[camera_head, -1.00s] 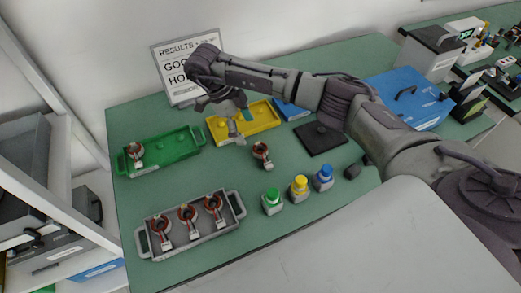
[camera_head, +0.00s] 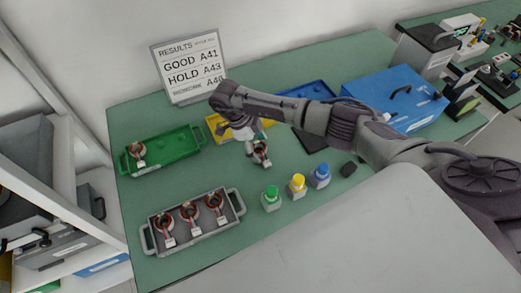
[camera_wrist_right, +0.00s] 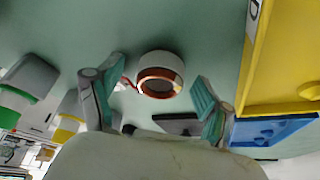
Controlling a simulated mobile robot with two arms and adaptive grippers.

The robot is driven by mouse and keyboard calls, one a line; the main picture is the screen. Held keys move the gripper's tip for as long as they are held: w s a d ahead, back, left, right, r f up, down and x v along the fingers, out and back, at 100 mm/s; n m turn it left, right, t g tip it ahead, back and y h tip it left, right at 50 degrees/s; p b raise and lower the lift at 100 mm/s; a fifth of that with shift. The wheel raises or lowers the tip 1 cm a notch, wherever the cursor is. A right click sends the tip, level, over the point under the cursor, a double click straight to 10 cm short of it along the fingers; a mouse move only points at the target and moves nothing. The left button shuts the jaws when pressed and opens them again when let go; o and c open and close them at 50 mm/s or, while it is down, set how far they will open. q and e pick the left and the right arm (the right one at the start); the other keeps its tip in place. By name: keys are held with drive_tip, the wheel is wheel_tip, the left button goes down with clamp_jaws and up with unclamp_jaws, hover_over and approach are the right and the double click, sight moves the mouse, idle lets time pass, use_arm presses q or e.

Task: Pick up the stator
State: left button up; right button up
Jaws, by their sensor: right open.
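A lone stator (camera_head: 262,157), a copper-wound ring, stands on the green table, partly hidden by my right gripper (camera_head: 251,146). In the right wrist view this stator (camera_wrist_right: 158,75) shows as a white-rimmed ring with copper inside. It lies between the two teal-padded fingers of my right gripper (camera_wrist_right: 160,84), which are spread apart, with gaps on both sides. Three more stators (camera_head: 190,212) stand in a grey tray (camera_head: 200,238), and one stator (camera_head: 137,152) is in the green tray (camera_head: 176,150). My left gripper is not in view.
A yellow tray (camera_head: 212,122) is partly behind my right arm, with a blue tray (camera_head: 318,88) beyond. Bottles with green (camera_head: 271,191), yellow (camera_head: 297,180) and blue (camera_head: 321,170) caps stand nearby. A results sign (camera_head: 190,70) stands at the back; a blue case (camera_head: 400,97) is at right.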

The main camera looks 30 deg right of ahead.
drive_tip(key=c, duration=1)
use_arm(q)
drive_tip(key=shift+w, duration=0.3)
use_arm(e)
drive_tip(key=c, duration=0.5)
